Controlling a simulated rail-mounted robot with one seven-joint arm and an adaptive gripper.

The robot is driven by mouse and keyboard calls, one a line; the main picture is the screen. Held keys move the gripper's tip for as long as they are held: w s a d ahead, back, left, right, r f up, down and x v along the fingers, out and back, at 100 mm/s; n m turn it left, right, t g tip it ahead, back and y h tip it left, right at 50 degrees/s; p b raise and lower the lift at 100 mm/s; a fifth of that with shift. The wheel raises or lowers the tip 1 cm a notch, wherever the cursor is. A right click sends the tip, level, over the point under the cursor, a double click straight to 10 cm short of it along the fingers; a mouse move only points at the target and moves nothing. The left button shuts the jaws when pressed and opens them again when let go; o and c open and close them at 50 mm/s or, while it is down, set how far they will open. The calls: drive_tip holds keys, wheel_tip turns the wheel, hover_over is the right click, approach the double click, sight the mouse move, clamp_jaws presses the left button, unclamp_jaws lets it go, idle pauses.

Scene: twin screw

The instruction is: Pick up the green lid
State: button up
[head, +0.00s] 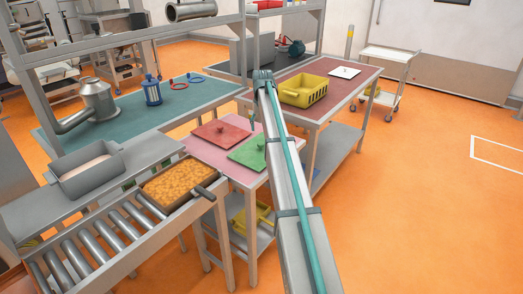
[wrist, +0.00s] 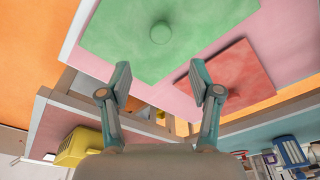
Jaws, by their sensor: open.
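The green lid (head: 249,152) is a flat square plate with a small round knob. It lies on the pink-topped table (head: 192,152). In the wrist view the green lid (wrist: 120,35) fills the upper middle, its knob (wrist: 160,32) between and beyond my fingers. My gripper (wrist: 160,82) is open and empty, apart from the lid. In the head view my arm stands in front of the table's right side and hides part of it; the fingertips are hard to make out there.
A red lid (head: 220,133) lies on the same table, left of the green one; it also shows in the wrist view (wrist: 235,75). A food-filled tray (head: 178,185) sits on the roller conveyor (head: 110,235). A yellow crate (head: 303,91) stands on the dark red table behind.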

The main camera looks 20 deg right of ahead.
sight(261, 143)
drive_tip(key=shift+w+d+f+p, duration=0.15)
drive_tip(key=shift+f+p, duration=0.35)
drive_tip(key=shift+f, duration=1.25)
drive_tip(key=shift+w+a+f+p, duration=0.1)
drive_tip(key=shift+w+f+p, duration=0.3)
drive_tip(key=shift+f, duration=1.4)
drive_tip(key=shift+w+d+f+p, duration=0.1)
drive_tip(key=shift+f+p, duration=0.55)
drive_tip(key=shift+f, duration=1.1)
clamp_jaws()
drive_tip(key=shift+r, duration=0.2)
